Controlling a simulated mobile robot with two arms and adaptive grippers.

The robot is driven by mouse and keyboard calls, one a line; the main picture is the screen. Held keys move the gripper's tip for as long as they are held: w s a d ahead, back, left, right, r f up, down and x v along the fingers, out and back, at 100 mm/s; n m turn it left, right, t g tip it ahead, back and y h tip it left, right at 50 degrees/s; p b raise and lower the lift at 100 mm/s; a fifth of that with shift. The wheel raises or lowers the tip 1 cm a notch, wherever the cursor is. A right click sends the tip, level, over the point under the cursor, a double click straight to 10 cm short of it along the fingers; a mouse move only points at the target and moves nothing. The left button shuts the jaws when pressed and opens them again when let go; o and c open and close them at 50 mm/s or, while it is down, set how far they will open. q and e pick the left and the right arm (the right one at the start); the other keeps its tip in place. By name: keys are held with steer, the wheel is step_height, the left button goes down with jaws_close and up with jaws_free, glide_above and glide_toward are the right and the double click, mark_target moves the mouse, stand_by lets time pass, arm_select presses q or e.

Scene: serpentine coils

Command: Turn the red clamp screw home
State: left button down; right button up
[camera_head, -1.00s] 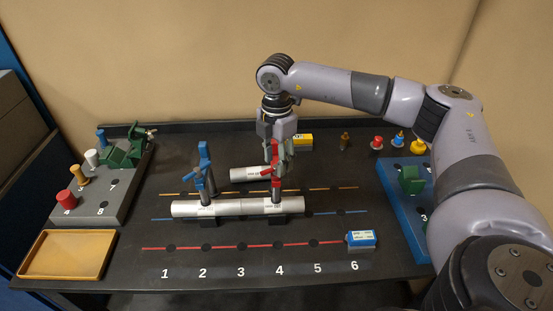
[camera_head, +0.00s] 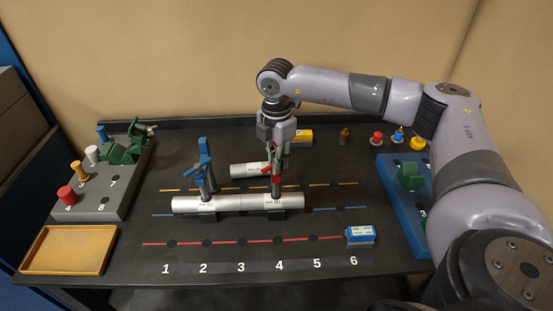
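The red clamp (camera_head: 276,181) stands upright at the right part of a silver pipe (camera_head: 239,203), near mark 4. My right gripper (camera_head: 277,150) points down at the clamp's top, with its fingers around or just beside the upper part. The fingers hide most of the red top and its screw, so I cannot tell how firmly they hold it. A blue clamp (camera_head: 205,168) stands upright on the left part of the same pipe. My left gripper is not in view.
Another silver pipe piece (camera_head: 246,170) lies behind. A grey block (camera_head: 111,192) with coloured knobs and a tan tray (camera_head: 66,250) are at left. A blue block (camera_head: 401,205) is at right, below my arm. A blue-white box (camera_head: 360,236) lies near mark 6. The front middle is clear.

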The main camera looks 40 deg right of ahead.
jaws_close()
steer(key=shift+f+n+b, duration=0.25)
steer(key=shift+n+b, duration=0.65)
steer(key=shift+n, duration=0.1)
steer(key=shift+r+n+b, duration=0.25)
steer(key=shift+n+b, duration=0.2)
steer(key=shift+n, duration=0.65)
steer(key=o, duration=0.8)
jaws_free()
steer(key=shift+o, duration=0.2)
